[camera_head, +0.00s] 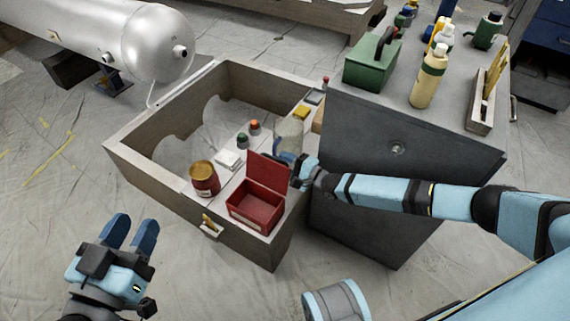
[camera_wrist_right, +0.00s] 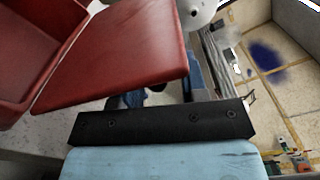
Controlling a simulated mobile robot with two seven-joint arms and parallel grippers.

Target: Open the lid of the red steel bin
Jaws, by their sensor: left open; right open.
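In the right wrist view the lid (camera_wrist_right: 125,52) spans the upper middle and the bin (camera_wrist_right: 30,50) is at the left. My right gripper (camera_head: 283,156) is open just behind the lid; the lid partly hides its fingers, so I cannot tell whether they touch it. My left gripper (camera_head: 131,232) is open and empty above the floor at lower left.
A red jar (camera_head: 204,181), white pads (camera_head: 228,160) and a clear jar (camera_head: 289,134) stand near the bin on the wooden box (camera_head: 160,191). A green toolbox (camera_head: 372,63) and bottles are at upper right.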

